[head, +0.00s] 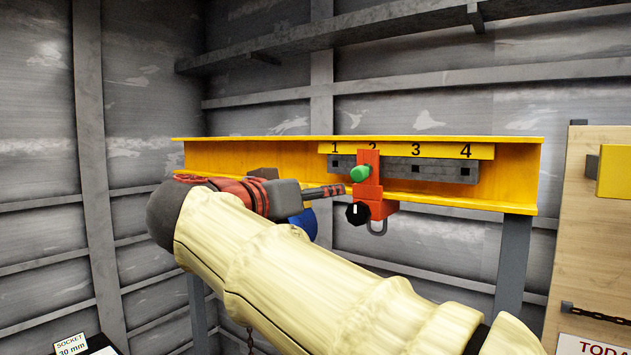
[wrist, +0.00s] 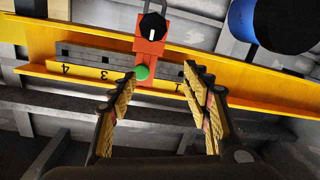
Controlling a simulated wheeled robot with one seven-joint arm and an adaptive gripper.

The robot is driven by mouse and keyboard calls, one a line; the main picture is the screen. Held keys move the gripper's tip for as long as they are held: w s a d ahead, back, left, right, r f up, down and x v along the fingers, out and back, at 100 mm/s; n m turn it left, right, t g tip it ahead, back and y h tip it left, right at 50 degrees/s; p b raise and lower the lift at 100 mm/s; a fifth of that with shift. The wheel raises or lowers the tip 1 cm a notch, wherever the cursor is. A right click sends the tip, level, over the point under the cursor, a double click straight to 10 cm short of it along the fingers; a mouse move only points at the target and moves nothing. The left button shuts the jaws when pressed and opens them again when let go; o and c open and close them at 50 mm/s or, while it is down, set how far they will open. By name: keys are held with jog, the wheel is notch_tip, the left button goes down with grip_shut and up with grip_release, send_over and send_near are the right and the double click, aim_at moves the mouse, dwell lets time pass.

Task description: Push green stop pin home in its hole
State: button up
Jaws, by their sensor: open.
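The green stop pin (head: 359,173) shows as a round green head on the front of the red block (head: 370,192), below number 2 on the yellow beam. My gripper (head: 343,188) is in front of the beam, just left of the block. In the wrist view, which is upside down, my gripper (wrist: 161,71) is open with nothing between its fingers. The green pin (wrist: 142,72) shows close beside the left fingertip there; I cannot tell whether they touch. The pin's shaft and its hole are hidden.
The yellow beam (head: 230,155) carries a grey slotted rail (head: 430,169) numbered 1 to 4. A black knob (head: 357,213) and a ring (head: 377,229) are low on the red block. A blue cylinder (wrist: 272,24) is nearby. A wooden board (head: 575,225) stands at right.

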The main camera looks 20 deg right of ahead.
aim_at(357, 176)
jog(key=w+d+m+p, duration=0.1)
jog(key=d, duration=0.2)
jog(key=w+d+r+m+h+p, duration=0.1)
jog(key=d, duration=0.2)
jog(key=w+d+r+m+p, duration=0.1)
jog(key=d, duration=0.3)
jog(key=shift+w+r+m+g, duration=0.15)
jog(key=shift+w+m+g, duration=0.15)
jog(key=shift+w+m, duration=0.1)
jog(key=shift+x, duration=1)
jog(key=shift+r, duration=0.2)
jog(key=shift+c, duration=1.2)
jog(key=shift+w, duration=0.1)
grip_shut()
jog(key=shift+a+b, duration=0.1)
jog(key=shift+b, duration=0.2)
